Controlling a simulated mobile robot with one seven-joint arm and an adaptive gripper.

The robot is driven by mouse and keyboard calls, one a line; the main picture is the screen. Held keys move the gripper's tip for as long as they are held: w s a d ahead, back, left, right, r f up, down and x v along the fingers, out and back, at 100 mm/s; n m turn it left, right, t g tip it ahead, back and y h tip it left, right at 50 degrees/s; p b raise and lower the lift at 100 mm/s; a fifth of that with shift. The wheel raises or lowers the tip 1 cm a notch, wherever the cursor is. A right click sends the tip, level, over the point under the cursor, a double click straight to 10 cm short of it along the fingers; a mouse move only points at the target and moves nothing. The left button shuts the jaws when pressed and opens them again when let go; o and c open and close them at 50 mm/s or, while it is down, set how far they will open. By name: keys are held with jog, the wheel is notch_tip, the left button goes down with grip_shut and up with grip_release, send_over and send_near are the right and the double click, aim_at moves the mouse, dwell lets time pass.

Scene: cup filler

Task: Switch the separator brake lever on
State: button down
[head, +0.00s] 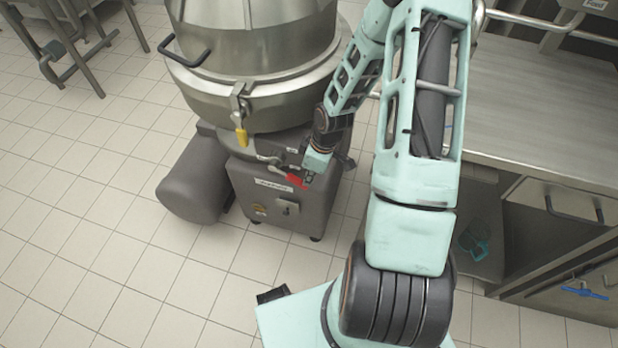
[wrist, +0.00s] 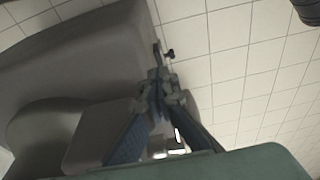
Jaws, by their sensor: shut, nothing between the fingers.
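The separator (head: 255,55) is a large steel drum on a grey base (head: 285,208) in the head view. A red piece (head: 297,181) shows on the front of the base, close under the teal end of my arm. I cannot tell if it is the brake lever's handle. A small black knob (wrist: 170,53) shows just beyond the fingertips. Contact cannot be told.
A grey motor housing (head: 194,180) stands at the left of the base.

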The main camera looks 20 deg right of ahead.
jog(key=v, duration=1.2)
jog(key=shift+a, duration=0.1)
